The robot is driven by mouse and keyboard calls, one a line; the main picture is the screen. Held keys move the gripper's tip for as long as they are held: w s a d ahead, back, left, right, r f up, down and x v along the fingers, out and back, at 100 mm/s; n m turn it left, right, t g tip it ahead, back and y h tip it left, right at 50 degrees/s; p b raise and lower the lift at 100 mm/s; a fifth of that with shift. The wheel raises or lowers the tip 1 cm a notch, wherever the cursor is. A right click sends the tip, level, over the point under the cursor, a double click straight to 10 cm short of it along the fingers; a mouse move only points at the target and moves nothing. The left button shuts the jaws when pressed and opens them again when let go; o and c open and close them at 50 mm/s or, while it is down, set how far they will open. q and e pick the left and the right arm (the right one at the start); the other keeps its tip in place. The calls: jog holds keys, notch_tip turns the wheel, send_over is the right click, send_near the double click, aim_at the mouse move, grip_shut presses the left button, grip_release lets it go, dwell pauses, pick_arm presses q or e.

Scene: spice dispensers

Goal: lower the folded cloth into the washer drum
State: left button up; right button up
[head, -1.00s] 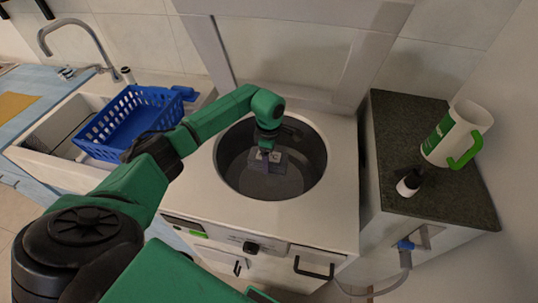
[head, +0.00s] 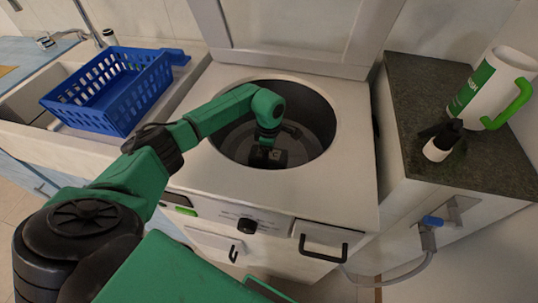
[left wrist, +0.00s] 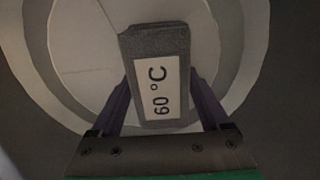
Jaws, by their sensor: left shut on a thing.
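The washer drum (head: 310,135) is a round dark opening in the white top of the washer (head: 345,185). My left gripper (head: 266,154) reaches down inside the rim, towards the near side of the drum. The left wrist view shows its two purple fingers (left wrist: 160,88) shut on the sides of the folded cloth (left wrist: 150,40). The cloth is a dark grey block with a white "60 °C" label, with the paler round drum floor behind it. Whether it touches the floor I cannot tell. In the head view the cloth is mostly hidden by the gripper. My right gripper is out of view.
The washer's raised lid (head: 290,45) stands behind the drum. A blue basket (head: 115,95) sits at the sink on the left. A dark counter (head: 415,95) on the right holds a white and green jug (head: 490,85) and a small black-and-white bottle (head: 440,140).

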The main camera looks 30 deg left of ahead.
pick_arm(q)
jog(key=shift+f, duration=0.55)
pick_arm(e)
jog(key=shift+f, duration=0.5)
pick_arm(q)
jog(key=o, duration=1.3)
notch_tip(320, 180, up, 15)
jog(key=b, duration=0.1)
jog(key=shift+f, duration=0.15)
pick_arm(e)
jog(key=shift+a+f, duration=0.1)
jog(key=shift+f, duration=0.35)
